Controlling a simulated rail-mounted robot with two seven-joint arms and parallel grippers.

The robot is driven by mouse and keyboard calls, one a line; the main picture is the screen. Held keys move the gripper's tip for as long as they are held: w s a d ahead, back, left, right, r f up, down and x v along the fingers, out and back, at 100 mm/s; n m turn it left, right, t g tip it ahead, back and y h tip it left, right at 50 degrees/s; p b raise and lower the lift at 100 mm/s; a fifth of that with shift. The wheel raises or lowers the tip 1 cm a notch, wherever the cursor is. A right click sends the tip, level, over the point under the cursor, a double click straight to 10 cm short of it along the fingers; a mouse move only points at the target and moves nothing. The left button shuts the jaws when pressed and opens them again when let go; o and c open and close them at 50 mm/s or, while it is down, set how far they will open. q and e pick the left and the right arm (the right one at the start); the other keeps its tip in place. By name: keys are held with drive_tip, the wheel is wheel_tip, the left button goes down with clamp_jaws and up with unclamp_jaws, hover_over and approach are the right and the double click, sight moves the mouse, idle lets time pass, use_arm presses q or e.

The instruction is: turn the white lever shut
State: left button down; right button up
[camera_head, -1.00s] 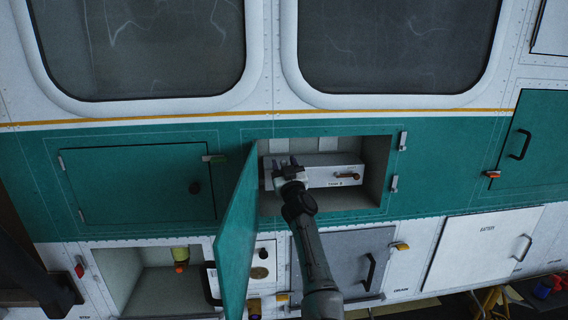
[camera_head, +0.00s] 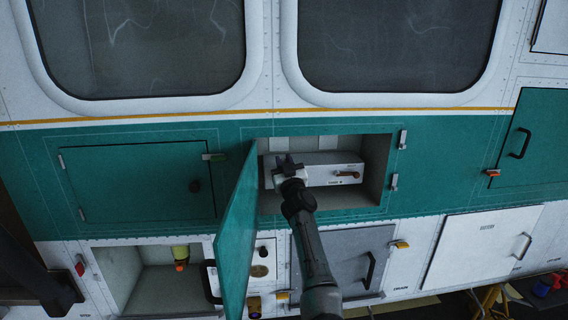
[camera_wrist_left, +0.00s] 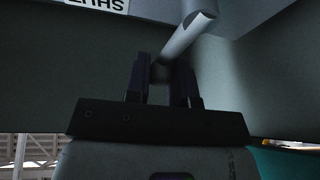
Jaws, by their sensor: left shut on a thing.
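The white lever (camera_wrist_left: 188,36) is a pale rod in the left wrist view, slanting up to the right from between my left gripper's fingers (camera_wrist_left: 161,80). My left gripper is shut on it near its lower end. In the head view, my left gripper (camera_head: 288,162) is inside the open compartment, at the left part of a white box (camera_head: 330,164). The lever cannot be made out there, as the gripper covers that spot. My right gripper is not in view.
A green door (camera_head: 236,235) stands open just left of my arm. The compartment wall (camera_head: 376,170) bounds the right side. An open lower bay (camera_head: 150,285) lies at lower left.

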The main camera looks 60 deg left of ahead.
use_arm(q)
drive_tip(key=shift+w+d+r+m+t+p, duration=0.1)
drive_tip(key=shift+w+m+t+p, duration=0.25)
drive_tip(key=shift+m+p, duration=0.5)
drive_tip(key=m+t+p, duration=0.1)
drive_tip(key=m, duration=0.2)
drive_tip(key=w+f+m+t+h+p, duration=0.1)
drive_tip(key=m+t, duration=0.1)
drive_tip(key=m, duration=0.1)
drive_tip(key=w+d+m+t+h+p, duration=0.1)
drive_tip(key=m, duration=0.2)
drive_tip(key=shift+w+d+f+t, duration=0.1)
drive_tip(key=shift+w+f+t, duration=0.1)
drive_tip(key=shift+t, duration=0.15)
drive_tip(key=c, duration=1)
unclamp_jaws()
